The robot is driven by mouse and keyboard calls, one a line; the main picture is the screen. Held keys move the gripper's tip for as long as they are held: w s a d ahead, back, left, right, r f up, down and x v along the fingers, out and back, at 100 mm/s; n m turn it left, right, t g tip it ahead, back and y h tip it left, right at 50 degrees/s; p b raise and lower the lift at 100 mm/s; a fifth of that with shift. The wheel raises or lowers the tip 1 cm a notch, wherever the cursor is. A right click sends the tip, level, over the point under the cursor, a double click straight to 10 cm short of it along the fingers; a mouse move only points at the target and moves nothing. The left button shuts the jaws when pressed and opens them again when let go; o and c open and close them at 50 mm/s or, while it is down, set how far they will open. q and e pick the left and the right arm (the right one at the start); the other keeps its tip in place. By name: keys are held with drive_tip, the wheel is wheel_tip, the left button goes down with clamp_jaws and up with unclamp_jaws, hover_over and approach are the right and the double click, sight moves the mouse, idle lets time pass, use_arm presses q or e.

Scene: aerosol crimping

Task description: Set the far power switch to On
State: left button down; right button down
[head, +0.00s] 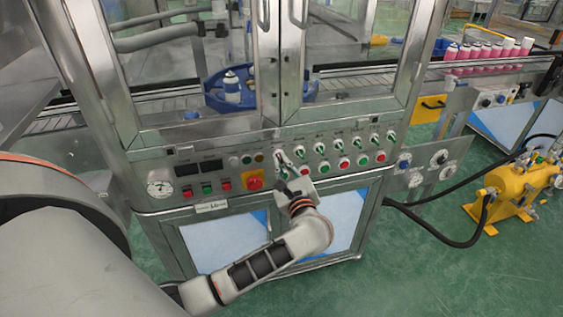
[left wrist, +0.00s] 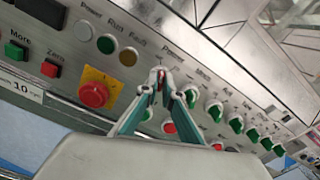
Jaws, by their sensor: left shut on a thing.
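My left gripper (head: 290,166) reaches the front control panel (head: 222,160) of the machine in the head view. In the left wrist view, the fingers of the left gripper (left wrist: 160,80) come together on the selector knob under the word Power (left wrist: 161,73). This power switch is the first in a row of green-handled selectors, and the fingers hide most of it. Its exact angle cannot be told. My right gripper is in neither view.
Green selectors (left wrist: 214,111) run on to the right, with round red and green buttons below. A red emergency stop on a yellow plate (left wrist: 94,94) sits left of the fingers. A pressure gauge (head: 160,187) is at the panel's left end. A yellow pump (head: 515,190) stands at right.

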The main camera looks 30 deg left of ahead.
use_arm(q)
drive_tip(key=m, duration=0.2)
drive_tip(key=shift+m+p, duration=0.3)
drive_tip(key=shift+p, duration=0.1)
drive_tip(key=m+p, duration=0.1)
drive_tip(key=m, duration=0.2)
drive_tip(key=shift+r+m+p, duration=0.1)
drive_tip(key=shift+m+p, duration=0.2)
drive_tip(key=shift+p, duration=0.05)
drive_tip(key=shift+m+p, duration=1.2)
drive_tip(key=shift+m, duration=0.8)
drive_tip(key=c, duration=2.2)
unclamp_jaws()
drive_tip(key=shift+d, duration=0.1)
drive_tip(key=v, duration=1.2)
